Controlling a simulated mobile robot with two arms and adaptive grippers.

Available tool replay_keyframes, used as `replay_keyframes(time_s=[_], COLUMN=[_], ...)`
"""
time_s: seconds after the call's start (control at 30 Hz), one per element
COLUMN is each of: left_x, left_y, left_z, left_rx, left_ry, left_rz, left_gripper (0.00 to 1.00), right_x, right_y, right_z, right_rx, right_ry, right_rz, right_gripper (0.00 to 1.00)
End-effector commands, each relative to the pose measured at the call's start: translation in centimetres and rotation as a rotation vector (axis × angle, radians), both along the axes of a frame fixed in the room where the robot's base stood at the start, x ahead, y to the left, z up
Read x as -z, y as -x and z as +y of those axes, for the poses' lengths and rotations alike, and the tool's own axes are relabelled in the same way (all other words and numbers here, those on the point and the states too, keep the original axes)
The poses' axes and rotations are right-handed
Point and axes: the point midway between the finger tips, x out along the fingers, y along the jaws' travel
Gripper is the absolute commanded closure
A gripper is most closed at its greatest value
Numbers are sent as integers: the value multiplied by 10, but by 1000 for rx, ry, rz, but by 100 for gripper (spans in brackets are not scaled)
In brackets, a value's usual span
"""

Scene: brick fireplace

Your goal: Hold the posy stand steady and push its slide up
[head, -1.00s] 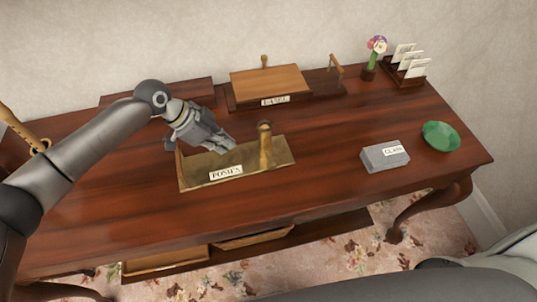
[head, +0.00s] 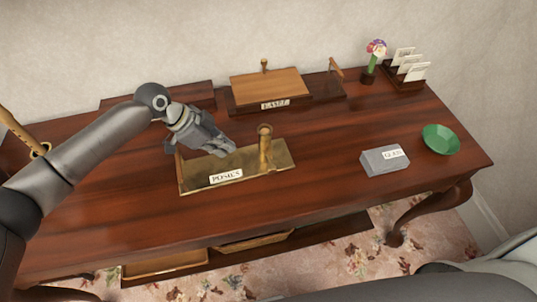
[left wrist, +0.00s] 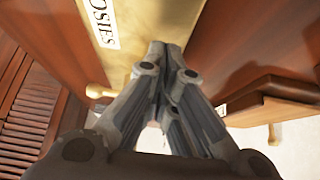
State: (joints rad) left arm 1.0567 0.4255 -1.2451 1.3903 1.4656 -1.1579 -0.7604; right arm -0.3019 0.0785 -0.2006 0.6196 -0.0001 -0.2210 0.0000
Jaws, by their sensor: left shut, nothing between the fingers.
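The posy stand is a brass plate (head: 199,183) with a white POSIES label (head: 226,176) on its front and a short brass post (head: 265,152) near its right end. It stands on the desk. My left gripper (head: 228,149) is shut and empty, above the plate and left of the post, apart from the post. In the left wrist view, the shut fingertips (left wrist: 158,50) point at the brass plate (left wrist: 150,15), its label (left wrist: 103,22) at the left. I cannot clearly make out the slide. My right gripper is not in view.
Behind the stand is a wooden lidded piece labelled EASEL (head: 266,84). To the right are a grey box (head: 378,163), a green dish (head: 440,139), a flower in a holder (head: 373,62) and a card rack (head: 407,74). The desk (head: 320,140) between stand and grey box is clear.

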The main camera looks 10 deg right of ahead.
Motion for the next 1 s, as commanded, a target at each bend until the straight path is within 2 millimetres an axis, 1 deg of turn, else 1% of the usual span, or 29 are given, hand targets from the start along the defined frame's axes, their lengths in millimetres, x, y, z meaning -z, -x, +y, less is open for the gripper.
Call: replay_keyframes(time_s=[0.37, 1.0], left_x=[1, 14], left_y=[0, 0], left_z=[0, 0], left_rx=[0, 0], left_ry=[0, 0], left_rz=[0, 0], left_gripper=[100, 100], right_x=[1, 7], right_y=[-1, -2], right_z=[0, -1], right_rx=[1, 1], right_ry=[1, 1], right_rz=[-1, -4], right_gripper=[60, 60])
